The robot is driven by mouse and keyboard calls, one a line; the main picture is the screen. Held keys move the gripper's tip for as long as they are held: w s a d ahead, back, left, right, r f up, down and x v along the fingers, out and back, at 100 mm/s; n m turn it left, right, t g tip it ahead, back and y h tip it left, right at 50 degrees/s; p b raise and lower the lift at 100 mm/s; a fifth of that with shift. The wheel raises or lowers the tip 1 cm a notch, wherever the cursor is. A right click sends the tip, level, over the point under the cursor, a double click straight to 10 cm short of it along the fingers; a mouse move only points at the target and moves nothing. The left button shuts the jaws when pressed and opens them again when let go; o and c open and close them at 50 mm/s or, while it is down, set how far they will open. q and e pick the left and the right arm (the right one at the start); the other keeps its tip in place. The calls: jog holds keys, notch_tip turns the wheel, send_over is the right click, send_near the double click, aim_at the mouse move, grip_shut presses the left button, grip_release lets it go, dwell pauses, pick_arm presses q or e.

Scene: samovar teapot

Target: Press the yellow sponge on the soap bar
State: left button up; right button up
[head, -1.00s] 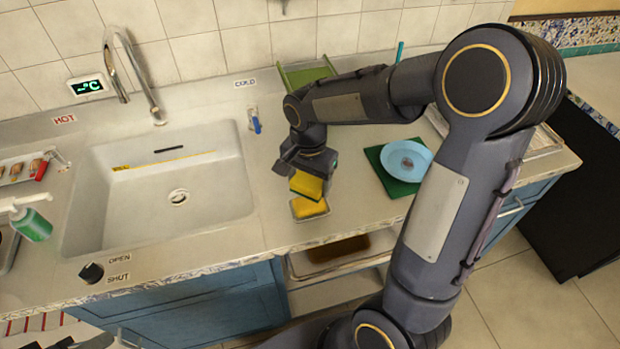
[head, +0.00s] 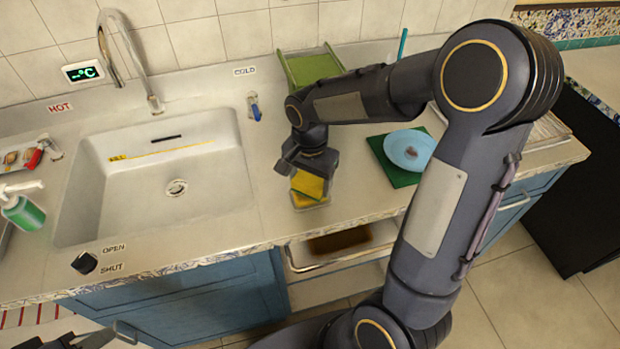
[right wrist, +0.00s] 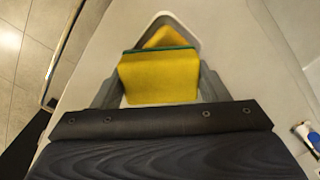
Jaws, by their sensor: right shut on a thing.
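My right gripper (head: 307,168) is shut on the yellow sponge (head: 307,185), which has a green layer. The yellow soap bar (head: 300,201) sits in a small pale dish on the counter, directly under the sponge and mostly hidden by it. In the head view the sponge looks down on the soap or very close to it; contact cannot be told for sure. In the right wrist view the sponge (right wrist: 158,78) fills the space between the fingers, with the yellow soap (right wrist: 167,38) showing beyond its green edge. Dark parts at the bottom left look like my left gripper (head: 80,341), mostly cut off.
The sink (head: 160,205) lies to the left, with a tap (head: 130,55) behind it. A blue plate (head: 409,149) on a green mat (head: 386,165) stands to the right. A green rack (head: 312,68) is behind. A soap dispenser (head: 24,212) stands far left.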

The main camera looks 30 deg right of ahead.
aim_at(310, 179)
jog(key=shift+s+f+b, duration=0.1)
jog(key=shift+f+b, duration=0.4)
jog(key=shift+f, duration=0.1)
dwell(1.3)
jog(key=shift+r, duration=0.1)
notch_tip(310, 179, up, 7)
jog(key=p, duration=0.5)
jog(key=shift+p, duration=0.4)
dwell(0.6)
